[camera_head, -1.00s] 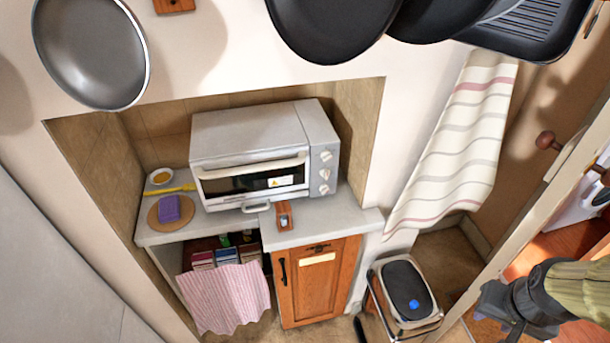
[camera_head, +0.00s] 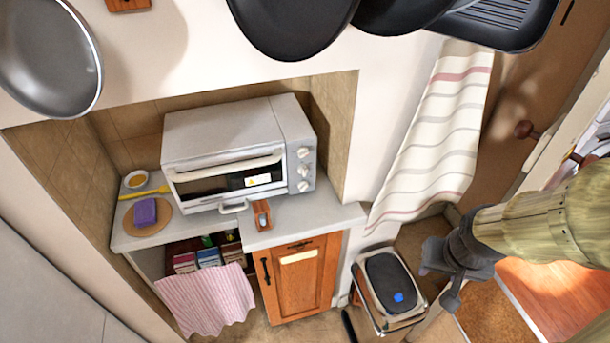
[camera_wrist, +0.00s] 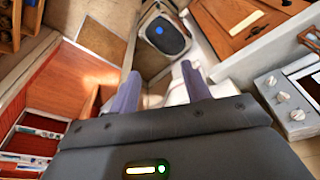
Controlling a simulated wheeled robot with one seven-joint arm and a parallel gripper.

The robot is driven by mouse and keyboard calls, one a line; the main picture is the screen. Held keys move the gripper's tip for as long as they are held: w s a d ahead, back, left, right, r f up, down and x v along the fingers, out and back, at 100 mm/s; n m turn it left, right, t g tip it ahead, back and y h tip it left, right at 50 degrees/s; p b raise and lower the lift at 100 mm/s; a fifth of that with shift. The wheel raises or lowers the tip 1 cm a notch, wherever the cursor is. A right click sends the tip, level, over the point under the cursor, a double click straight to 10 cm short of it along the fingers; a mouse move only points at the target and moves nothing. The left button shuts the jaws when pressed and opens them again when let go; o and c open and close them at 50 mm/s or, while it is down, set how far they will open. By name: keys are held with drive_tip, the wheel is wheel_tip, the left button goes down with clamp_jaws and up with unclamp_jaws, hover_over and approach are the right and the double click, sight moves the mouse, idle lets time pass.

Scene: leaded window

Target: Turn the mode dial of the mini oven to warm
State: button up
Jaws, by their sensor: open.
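The mini oven (camera_head: 235,150) is a white-grey box in a wall niche, with a glass door and a handle along the door's top. Its right front panel carries several round knobs in a column (camera_head: 303,170); which one is the mode dial, and its markings, are too small to tell. In the wrist view the oven's knobs (camera_wrist: 283,97) show at the right edge. My gripper (camera_head: 438,275) is at the lower right of the head view, well to the right of the oven and apart from it. In the wrist view its two fingers (camera_wrist: 161,90) are spread with nothing between them.
A pedal bin (camera_head: 388,285) stands on the floor between my gripper and the cabinet (camera_head: 303,280). A striped towel (camera_head: 430,140) hangs right of the niche. Pans (camera_head: 290,25) hang above. A small wooden item (camera_head: 262,214) lies before the oven. A door edge (camera_head: 560,130) is at right.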

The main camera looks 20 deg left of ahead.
drive_tip(key=w+a+f+n+t+y+b, duration=0.35)
drive_tip(key=w+a+f+t+b, duration=0.5)
drive_tip(key=w+a, duration=0.45)
drive_tip(key=a+f+n+t+y+b, duration=0.2)
drive_tip(key=a+y+b, duration=0.4)
drive_tip(key=a+b, duration=0.4)
drive_tip(key=a+n+t, duration=0.1)
drive_tip(key=a+t, duration=0.1)
drive_tip(key=a, duration=0.1)
drive_tip(key=shift+w, duration=0.15)
